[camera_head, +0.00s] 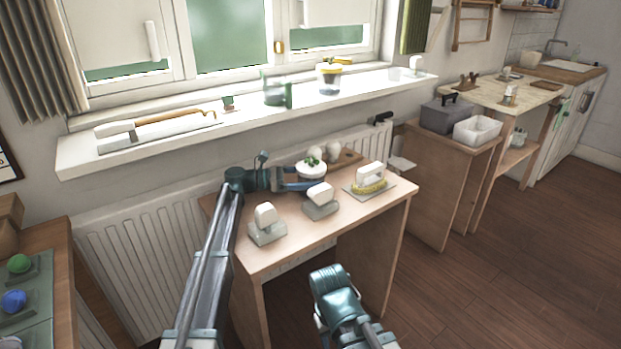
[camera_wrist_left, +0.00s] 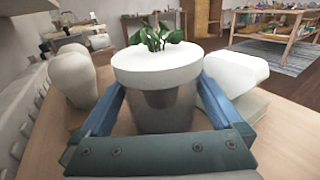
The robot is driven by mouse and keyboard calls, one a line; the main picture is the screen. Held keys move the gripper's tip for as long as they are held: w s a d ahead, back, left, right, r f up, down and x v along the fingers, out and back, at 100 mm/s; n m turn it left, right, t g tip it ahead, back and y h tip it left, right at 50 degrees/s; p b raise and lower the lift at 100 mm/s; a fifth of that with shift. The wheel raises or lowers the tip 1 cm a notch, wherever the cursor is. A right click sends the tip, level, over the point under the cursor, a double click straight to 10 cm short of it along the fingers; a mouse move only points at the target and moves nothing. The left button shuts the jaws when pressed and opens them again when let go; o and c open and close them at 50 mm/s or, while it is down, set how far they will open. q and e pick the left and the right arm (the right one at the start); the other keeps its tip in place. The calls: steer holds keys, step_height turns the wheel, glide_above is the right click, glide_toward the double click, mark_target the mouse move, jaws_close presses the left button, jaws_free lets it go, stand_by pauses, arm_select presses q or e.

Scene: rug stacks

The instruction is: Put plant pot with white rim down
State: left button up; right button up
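The plant pot with a white rim (camera_wrist_left: 158,68) stands upright between the two blue fingers of my left gripper (camera_wrist_left: 160,108) in the left wrist view. It has a grey body, and green leaves show at its top. The fingers lie along both sides of the body and appear to touch it. In the head view the pot (camera_head: 311,170) is at the back of the small wooden table (camera_head: 290,245), at the tips of my left gripper (camera_head: 305,181). Its base is hidden, so contact with the table cannot be told. My right gripper (camera_head: 330,283) is low in front of the table; its fingers are not clear.
White-and-grey blocks (camera_head: 266,222) (camera_head: 320,199) stand on the table in front of the pot. A white-handled brush (camera_head: 370,178) lies on a grey mat at right. Pale rounded objects (camera_head: 333,152) stand close behind the pot. The windowsill (camera_head: 240,118) is above.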

arm_select(q)
steer(key=shift+r+p, duration=0.25)
steer(key=shift+p, duration=0.05)
steer(key=a, duration=0.8)
steer(key=s+a, duration=0.1)
steer(key=a, duration=0.3)
steer(key=shift+s+f, duration=0.1)
